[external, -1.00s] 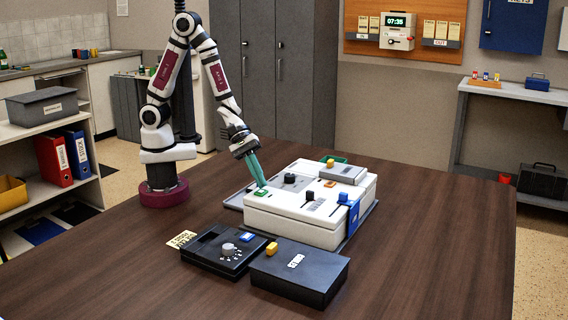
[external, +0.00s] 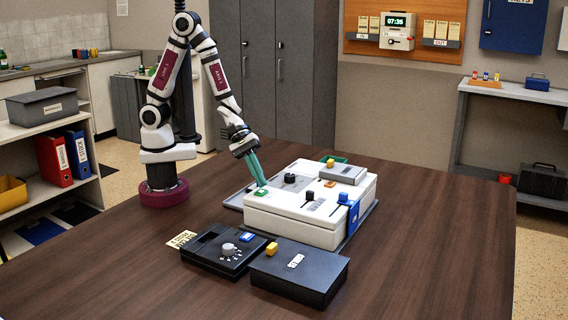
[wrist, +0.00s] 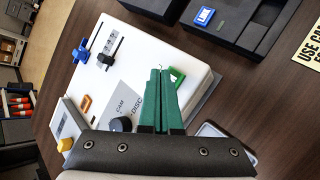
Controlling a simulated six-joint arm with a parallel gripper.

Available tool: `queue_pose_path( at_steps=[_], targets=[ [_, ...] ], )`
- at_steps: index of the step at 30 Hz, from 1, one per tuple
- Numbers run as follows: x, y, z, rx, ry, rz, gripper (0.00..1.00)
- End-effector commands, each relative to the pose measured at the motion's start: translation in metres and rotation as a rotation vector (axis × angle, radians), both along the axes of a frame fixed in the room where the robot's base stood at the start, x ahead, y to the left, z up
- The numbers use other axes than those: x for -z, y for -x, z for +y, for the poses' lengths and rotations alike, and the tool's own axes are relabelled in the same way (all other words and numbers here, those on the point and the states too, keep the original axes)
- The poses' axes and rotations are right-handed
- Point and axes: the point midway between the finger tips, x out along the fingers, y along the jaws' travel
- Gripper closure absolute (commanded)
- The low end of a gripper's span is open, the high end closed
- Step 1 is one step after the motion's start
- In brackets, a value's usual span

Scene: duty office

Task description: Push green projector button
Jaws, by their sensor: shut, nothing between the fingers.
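The projector (external: 290,227) is a white box on the table in front of my arm. Its green button (external: 261,191) is on top at the near left corner. In the wrist view the green button (wrist: 177,78) shows as a green square frame with a pale middle, partly hidden by my fingers. My gripper (external: 263,184) has green fingers, shut together and empty, pointing down at the button. In the wrist view the fingertips of my gripper (wrist: 160,72) are just left of the button's middle. I cannot tell whether they touch it.
The projector top also has a black knob (external: 291,178), an orange square (external: 330,184), a black slider (external: 310,196) and a blue slider (external: 343,198). Two dark boxes, one with a grey dial (external: 228,249), stand in front. The table's right side is clear.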

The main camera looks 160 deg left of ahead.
Motion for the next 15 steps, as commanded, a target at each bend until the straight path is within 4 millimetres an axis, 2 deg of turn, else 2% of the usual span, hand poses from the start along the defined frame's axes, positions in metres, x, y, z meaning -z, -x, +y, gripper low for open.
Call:
queue_pose_path(
  at_steps=[5, 15],
  targets=[
    [-0.002, 0.000, 0.000, 0.000, 0.000, -0.001, 1.00],
    [-0.048, 0.000, 0.001, 0.001, -0.004, -0.003, 1.00]
  ],
)
